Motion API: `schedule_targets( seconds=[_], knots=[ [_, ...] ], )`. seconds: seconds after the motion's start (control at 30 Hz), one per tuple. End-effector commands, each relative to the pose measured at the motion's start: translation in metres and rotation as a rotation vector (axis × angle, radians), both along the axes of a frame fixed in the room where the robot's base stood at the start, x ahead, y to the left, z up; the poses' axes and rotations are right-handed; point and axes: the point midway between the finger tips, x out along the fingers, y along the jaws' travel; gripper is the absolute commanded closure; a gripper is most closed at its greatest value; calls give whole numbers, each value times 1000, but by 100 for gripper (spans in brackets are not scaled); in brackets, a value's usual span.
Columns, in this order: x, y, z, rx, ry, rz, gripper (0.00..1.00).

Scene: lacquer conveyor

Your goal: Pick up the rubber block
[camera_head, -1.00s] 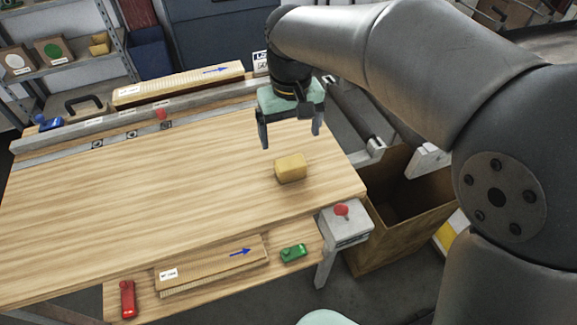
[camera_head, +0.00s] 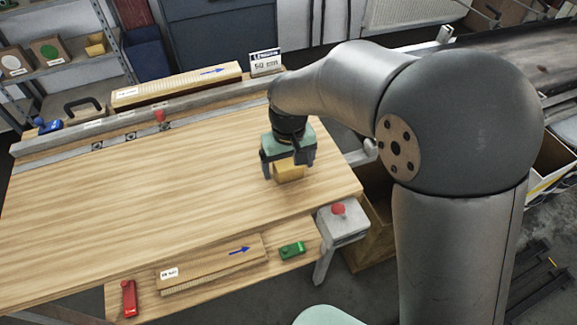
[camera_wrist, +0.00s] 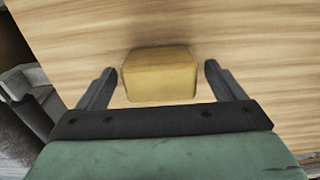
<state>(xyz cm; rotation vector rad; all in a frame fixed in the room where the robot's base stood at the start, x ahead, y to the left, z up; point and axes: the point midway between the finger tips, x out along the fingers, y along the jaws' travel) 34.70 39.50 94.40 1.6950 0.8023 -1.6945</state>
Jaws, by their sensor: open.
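The rubber block (camera_head: 288,171) is a small yellow-tan block on the light wood tabletop (camera_head: 150,195), near its right end. In the wrist view the block (camera_wrist: 160,75) lies between the two dark fingers, with a gap on each side. My gripper (camera_head: 285,172), with a green body, is low over the block with one finger on either side of it. The gripper (camera_wrist: 158,75) is open and holds nothing. In the head view the gripper hides the block's upper part.
A grey rail (camera_head: 90,132) runs along the table's back edge, with a long ribbed wooden piece (camera_head: 180,85) behind it. A red knob (camera_head: 338,209) sits at the right front corner. A lower shelf (camera_head: 215,283) holds red and green tools. The middle tabletop is clear.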

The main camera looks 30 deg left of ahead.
Motion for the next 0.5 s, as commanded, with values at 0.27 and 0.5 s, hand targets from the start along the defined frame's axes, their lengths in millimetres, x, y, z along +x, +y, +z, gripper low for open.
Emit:
schedule_targets(
  seconds=[0.27, 0.5],
  knots=[
    [0, 0, 0, 0, 0, 0, 55],
    [0, 0, 1, 0, 0, 0, 62]
  ],
)
